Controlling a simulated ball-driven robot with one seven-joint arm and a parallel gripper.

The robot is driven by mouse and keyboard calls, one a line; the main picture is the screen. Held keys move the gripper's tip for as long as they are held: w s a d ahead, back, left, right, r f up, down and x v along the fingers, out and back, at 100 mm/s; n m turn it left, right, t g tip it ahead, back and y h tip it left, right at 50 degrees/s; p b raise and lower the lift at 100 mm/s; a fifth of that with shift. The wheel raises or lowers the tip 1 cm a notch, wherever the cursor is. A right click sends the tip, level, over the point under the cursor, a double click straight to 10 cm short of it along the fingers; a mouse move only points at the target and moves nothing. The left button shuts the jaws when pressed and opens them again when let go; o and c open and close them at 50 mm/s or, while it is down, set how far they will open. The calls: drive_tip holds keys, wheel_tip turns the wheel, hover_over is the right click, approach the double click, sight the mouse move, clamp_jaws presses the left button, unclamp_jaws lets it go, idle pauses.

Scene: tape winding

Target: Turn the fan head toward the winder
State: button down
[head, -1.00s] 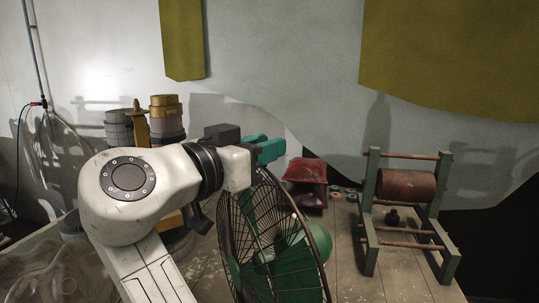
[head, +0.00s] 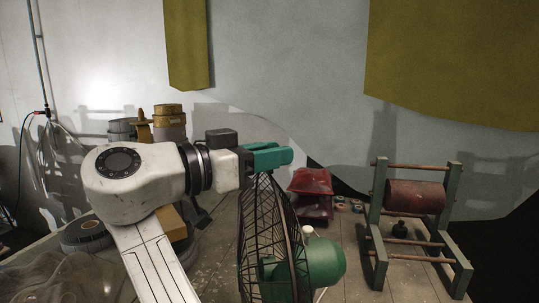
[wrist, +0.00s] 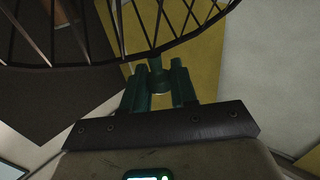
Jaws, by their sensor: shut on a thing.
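The fan head (head: 272,235) has a dark wire cage and a rounded green motor housing (head: 323,262). In the head view the cage is nearly edge-on, facing left and a little toward me, with the housing on its right side. My gripper (head: 283,156), with green fingers, is at the top of the cage. In the wrist view my gripper (wrist: 157,85) is shut on a small part by the cage rim (wrist: 160,48); the exact grip is partly hidden. The winder (head: 378,225), a green frame with a rust-red roller (head: 415,197), stands upright on the right, apart from the fan.
A red object (head: 311,182) and small tape rolls (head: 340,203) lie behind the fan. Grey and gold cylindrical objects (head: 169,124) stand behind my arm at left. Olive cloths (head: 450,65) hang at the back. Bare floor shows between fan and winder.

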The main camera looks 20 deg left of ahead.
drive_tip(key=shift+r, duration=0.35)
drive_tip(key=c, duration=1.1)
unclamp_jaws()
drive_tip(key=shift+s, duration=0.1)
drive_tip(key=shift+o, duration=0.5)
drive_tip(key=shift+f, duration=0.15)
drive_tip(key=b+v, duration=0.1)
drive_tip(key=v, duration=0.9)
drive_tip(key=shift+s+a+b, duration=0.25)
drive_tip(key=shift+s+b, duration=0.05)
drive_tip(key=shift+c, duration=0.4)
